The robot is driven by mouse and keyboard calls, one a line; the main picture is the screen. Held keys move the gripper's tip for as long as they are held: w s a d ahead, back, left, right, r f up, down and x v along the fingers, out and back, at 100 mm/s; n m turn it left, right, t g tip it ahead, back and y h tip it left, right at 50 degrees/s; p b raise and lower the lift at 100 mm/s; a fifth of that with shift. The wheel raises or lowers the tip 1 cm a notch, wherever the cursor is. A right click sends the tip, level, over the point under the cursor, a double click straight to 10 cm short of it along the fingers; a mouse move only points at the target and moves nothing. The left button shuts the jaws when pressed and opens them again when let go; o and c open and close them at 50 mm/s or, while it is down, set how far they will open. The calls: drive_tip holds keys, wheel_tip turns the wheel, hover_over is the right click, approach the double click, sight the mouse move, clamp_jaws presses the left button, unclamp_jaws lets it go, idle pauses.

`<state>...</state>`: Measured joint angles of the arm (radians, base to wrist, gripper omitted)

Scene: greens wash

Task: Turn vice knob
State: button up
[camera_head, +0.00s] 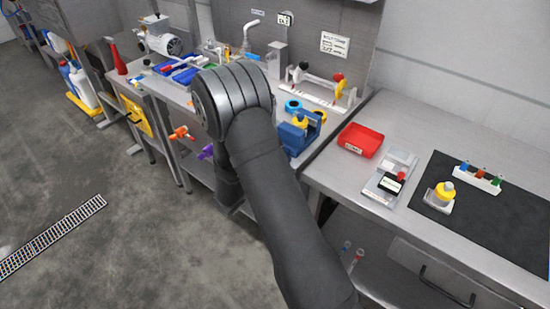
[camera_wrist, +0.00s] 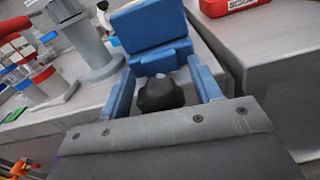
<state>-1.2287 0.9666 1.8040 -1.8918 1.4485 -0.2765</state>
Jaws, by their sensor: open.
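The blue vice (camera_head: 293,141) stands at the front edge of the steel bench, right of my arm in the head view. In the wrist view the vice (camera_wrist: 152,27) is straight ahead. Its knob (camera_wrist: 160,95) shows as a dark rounded piece at the near side of the vice. My gripper (camera_wrist: 159,72) is open, with a blue finger on each side of the knob; I cannot tell whether either touches it. In the head view my arm hides the gripper and the knob.
A grey stand (camera_wrist: 92,50) and a rack with red and blue parts (camera_wrist: 42,82) are left of the vice in the wrist view. Orange and purple handles (camera_head: 181,133) stick out at the bench front.

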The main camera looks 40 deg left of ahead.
drive_tip(key=c, duration=1)
drive_tip(key=shift+m, duration=0.8)
drive_tip(key=o, duration=1)
drive_tip(key=s, duration=1.7)
drive_tip(key=shift+s, duration=0.25)
